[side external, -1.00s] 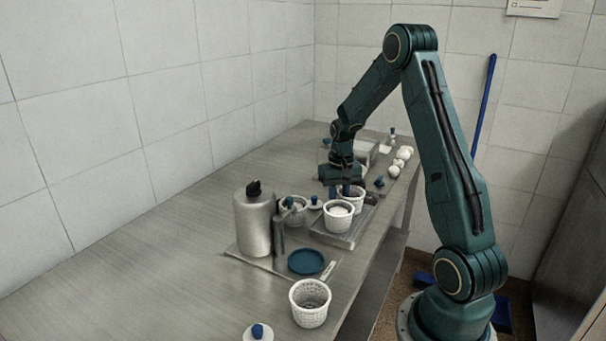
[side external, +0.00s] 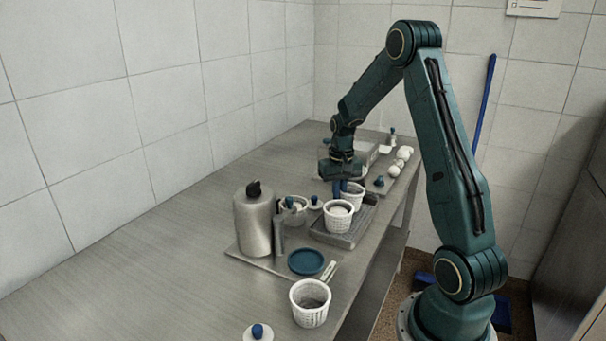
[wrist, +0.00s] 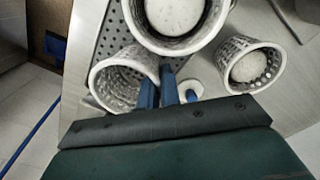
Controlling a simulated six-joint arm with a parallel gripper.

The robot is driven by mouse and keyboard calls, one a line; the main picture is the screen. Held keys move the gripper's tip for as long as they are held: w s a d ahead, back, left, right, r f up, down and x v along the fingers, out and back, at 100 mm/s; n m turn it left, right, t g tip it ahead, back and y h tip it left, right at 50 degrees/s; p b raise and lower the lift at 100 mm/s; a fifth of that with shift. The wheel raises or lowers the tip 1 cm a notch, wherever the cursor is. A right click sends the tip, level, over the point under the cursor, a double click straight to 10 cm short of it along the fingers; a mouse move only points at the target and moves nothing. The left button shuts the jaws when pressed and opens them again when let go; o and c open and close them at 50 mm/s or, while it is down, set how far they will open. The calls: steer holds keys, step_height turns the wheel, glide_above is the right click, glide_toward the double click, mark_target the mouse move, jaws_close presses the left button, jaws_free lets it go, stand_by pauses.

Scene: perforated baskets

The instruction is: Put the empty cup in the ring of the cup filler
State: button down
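My gripper (side external: 341,188) is over the tray with its two blue fingers (wrist: 158,92) close together at the rim of a white perforated cup (side external: 354,199). In the wrist view this cup (wrist: 122,82) looks empty, and its near wall runs between the fingers, which appear shut on it. The metal cylinder with a black top (side external: 255,222), apparently the cup filler, stands at left on a plate. A cup with white content (side external: 294,204) sits behind it and shows in the wrist view (wrist: 248,65). I cannot make out the ring clearly.
A cup with white content (side external: 338,217) stands on the dark tray (side external: 347,239). A blue disc (side external: 306,262) lies before the cylinder. Another cup (side external: 310,304) and a blue-knobbed lid (side external: 258,333) stand nearer. White balls (side external: 403,155) lie at the back. The left table is clear.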

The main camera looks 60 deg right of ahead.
steer(key=shift+r, duration=2.8)
steer(key=shift+r, duration=0.1)
steer(key=shift+d+r, duration=0.1)
steer(key=shift+r, duration=0.5)
step_height(320, 180, up, 5)
steer(key=w+a+n, duration=0.3)
steer(key=a, duration=1.1)
steer(key=s+a+n+h, duration=0.1)
steer(key=s+a+n, duration=0.2)
steer(key=a, duration=0.8)
steer(key=shift+w+d+f, duration=0.1)
steer(key=shift+f, duration=1.2)
steer(key=shift+w+d+f, duration=0.1)
steer(key=shift+f, duration=1.15)
steer(key=shift+f, duration=0.15)
